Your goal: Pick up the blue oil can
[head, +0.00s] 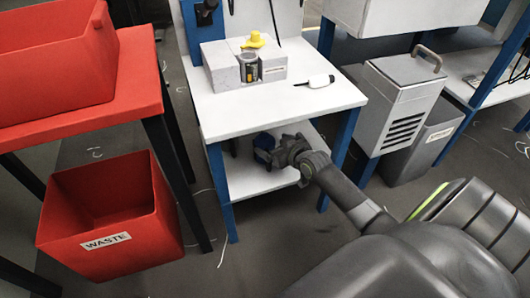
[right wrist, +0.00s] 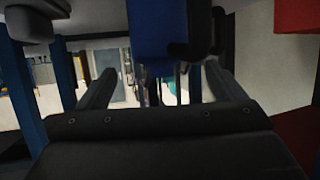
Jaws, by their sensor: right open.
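The blue oil can (head: 263,141) stands on the lower shelf (head: 247,181) of the white table with blue legs, partly hidden by my right gripper. My right gripper (head: 279,152) reaches in under the tabletop from the right, close beside the can. In the right wrist view the can's blue body (right wrist: 158,35) shows at the top middle, with a dark handle-like part on its right. The open fingers of my right gripper (right wrist: 162,85) spread to either side of it. I cannot tell whether they touch it. My left gripper is out of view.
A blue table leg (head: 343,138) stands close to my right arm. A red waste bin (head: 110,215) is at the left.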

